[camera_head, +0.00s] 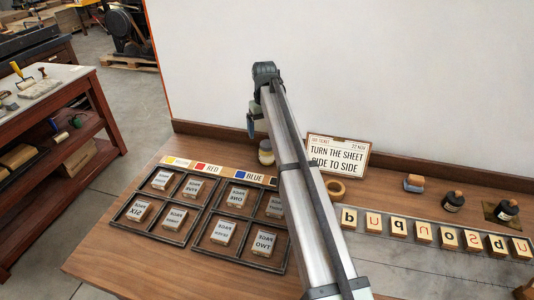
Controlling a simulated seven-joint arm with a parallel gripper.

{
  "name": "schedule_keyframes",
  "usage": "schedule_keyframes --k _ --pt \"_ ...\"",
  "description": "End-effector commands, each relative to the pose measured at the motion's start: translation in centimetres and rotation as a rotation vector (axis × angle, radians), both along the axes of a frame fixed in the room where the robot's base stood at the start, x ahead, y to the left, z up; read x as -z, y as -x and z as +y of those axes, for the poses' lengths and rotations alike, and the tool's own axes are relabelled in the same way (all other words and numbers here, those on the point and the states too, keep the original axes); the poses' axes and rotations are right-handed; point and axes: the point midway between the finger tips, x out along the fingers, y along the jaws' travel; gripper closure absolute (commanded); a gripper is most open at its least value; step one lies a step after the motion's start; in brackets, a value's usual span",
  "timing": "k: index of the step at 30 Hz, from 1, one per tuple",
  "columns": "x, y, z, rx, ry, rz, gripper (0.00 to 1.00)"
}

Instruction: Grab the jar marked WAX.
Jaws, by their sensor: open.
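No label reading WAX can be read in this view. A small pale jar (265,152) stands at the back of the bench, beside my arm, and any mark on it is too small to read. Two dark bottles, one (453,201) and another (506,210), stand at the right, their labels not legible. My gripper (256,129) hangs just above and slightly left of the pale jar, open and partly hidden by my arm. I cannot tell whether it touches the jar.
A divided tray (180,240) of lettered blocks lies left of my arm. A row of letter tiles (424,231) lies at the right. A sign (338,155), a tan ring (336,188) and a small stamp-like block (414,183) are along the back.

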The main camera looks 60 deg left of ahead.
Motion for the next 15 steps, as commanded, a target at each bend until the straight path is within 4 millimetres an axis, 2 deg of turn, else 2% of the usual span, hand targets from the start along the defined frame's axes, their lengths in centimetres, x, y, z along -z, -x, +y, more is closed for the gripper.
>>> schedule_keyframes --k 12,15 --pt "6.6 -0.1 -0.1 0.002 0.001 0.002 0.05" --pt "7.4 -0.1 -0.1 0.002 0.0 0.002 0.05"
